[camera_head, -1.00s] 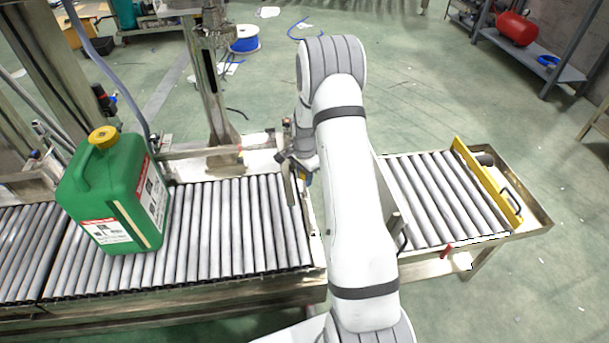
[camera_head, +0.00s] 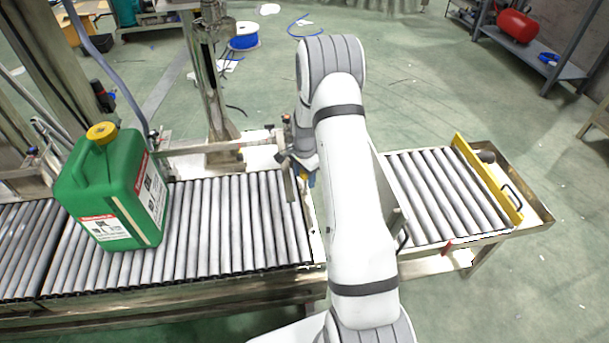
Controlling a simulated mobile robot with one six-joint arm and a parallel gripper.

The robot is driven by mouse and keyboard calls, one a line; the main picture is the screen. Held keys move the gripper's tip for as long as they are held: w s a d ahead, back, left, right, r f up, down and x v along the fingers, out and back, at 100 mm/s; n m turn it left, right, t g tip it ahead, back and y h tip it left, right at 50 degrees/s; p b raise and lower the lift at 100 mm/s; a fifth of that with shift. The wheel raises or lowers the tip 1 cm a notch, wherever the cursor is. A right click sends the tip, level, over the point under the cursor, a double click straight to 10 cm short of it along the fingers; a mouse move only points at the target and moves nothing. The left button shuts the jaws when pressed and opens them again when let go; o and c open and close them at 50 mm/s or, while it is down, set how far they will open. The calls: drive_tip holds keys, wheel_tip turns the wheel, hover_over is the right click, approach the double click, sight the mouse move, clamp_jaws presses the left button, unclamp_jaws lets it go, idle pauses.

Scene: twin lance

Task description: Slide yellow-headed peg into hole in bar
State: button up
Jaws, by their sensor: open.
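My gripper (camera_head: 291,176) is in the middle of the head view, just left of my white arm, low over the right end of the left roller section. It is open; its far finger and the space between the fingers are mostly hidden by my arm and wrist. A small yellow spot (camera_head: 303,177) shows right beside the gripper, partly covered by the arm; I cannot tell whether it is the peg's head. A metal bar (camera_head: 215,147) runs across behind the rollers, its right end close to my wrist. No hole in it can be made out.
A green jerrycan (camera_head: 118,195) with a yellow cap stands on the rollers (camera_head: 228,225) at left. A metal post (camera_head: 207,90) rises behind the bar. A yellow stop plate (camera_head: 487,178) crosses the right roller section (camera_head: 440,195). The rollers between jerrycan and gripper are clear.

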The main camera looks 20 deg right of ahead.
drive_tip(key=shift+r, duration=0.1)
wheel_tip(320, 180, up, 8)
drive_tip(key=shift+f+p, duration=0.2)
drive_tip(key=shift+p, duration=0.95)
drive_tip(key=s+a+r+n+p, duration=0.2)
drive_tip(key=s+r+p, duration=0.2)
drive_tip(key=r, duration=0.6)
drive_tip(key=s+a+r+n+t+p, duration=0.1)
drive_tip(key=s+a+r+n+p, duration=0.25)
drive_tip(key=r, duration=0.75)
drive_tip(key=s+a+r+n+p, duration=0.1)
drive_tip(key=s+r+p, duration=0.35)
drive_tip(key=r, duration=0.55)
drive_tip(key=s+a+r+n+p, duration=0.2)
drive_tip(key=s+r+n+p, duration=0.2)
drive_tip(key=s+r, duration=0.5)
drive_tip(key=s+a+r+n+t+p, duration=0.1)
drive_tip(key=s+a+r+n+p, duration=0.2)
drive_tip(key=s+r+p, duration=0.5)
drive_tip(key=shift+s+r+n+t+p, duration=0.3)
drive_tip(key=shift+s+r+n+p, duration=0.05)
drive_tip(key=shift+s+r, duration=0.35)
